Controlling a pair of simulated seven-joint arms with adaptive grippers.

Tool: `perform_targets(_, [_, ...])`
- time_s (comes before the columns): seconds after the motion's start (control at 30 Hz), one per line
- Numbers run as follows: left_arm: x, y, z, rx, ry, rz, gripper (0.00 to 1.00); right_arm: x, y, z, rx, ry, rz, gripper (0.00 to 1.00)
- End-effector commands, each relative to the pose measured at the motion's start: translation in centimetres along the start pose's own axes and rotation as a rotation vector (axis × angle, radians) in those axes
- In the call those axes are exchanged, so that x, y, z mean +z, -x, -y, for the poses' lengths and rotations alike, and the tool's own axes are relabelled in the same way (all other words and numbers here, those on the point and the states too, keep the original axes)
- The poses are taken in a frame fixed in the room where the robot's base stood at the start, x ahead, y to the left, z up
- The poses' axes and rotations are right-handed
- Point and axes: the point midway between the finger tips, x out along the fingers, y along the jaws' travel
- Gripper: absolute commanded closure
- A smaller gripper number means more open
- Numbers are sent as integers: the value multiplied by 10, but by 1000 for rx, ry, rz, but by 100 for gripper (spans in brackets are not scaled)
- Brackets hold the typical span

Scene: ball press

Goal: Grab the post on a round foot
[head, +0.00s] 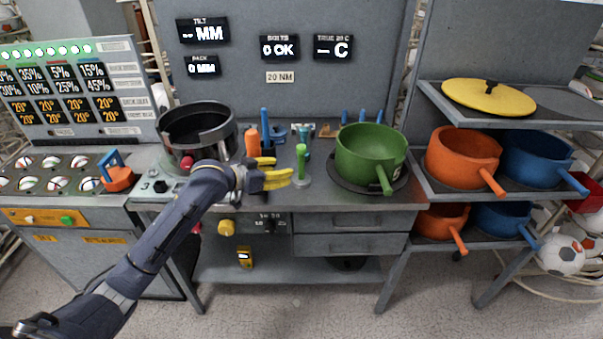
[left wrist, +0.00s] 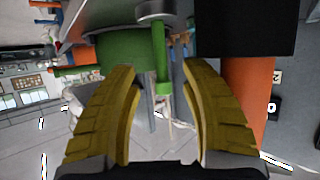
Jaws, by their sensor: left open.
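The green post (head: 301,160) stands upright on a round grey foot (head: 302,182) on the bench. My left gripper (head: 281,170) is open, just left of the post in the head view, with its yellow fingers pointing toward it. In the left wrist view the green post (left wrist: 161,60) shows ahead, between and beyond the two fingertips (left wrist: 160,72). Its round foot (left wrist: 157,11) shows at the top of that view. The fingers do not appear to touch the post. My right gripper is in neither view.
A green pot (head: 366,150) stands right of the post. A dark open ring-shaped vessel (head: 198,128) stands left, behind my left arm. An orange cylinder (head: 252,143) and a blue post (head: 265,128) are behind my gripper. A rack (head: 425,175) at the right holds orange and blue pots.

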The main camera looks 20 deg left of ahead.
Motion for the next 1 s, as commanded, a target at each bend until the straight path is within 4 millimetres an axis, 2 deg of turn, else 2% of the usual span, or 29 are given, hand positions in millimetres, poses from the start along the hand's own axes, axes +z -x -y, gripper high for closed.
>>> perform_targets(0.1, [-1,-20,-1,1,3,-2,55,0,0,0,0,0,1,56])
perform_targets(0.3, [0,-43,0,1,2,-1,55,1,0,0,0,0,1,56])
perform_targets(0.63, [0,-58,0,0,1,0,55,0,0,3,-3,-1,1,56])
perform_targets(1.0, [0,-97,0,0,2,1,55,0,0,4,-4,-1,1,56])
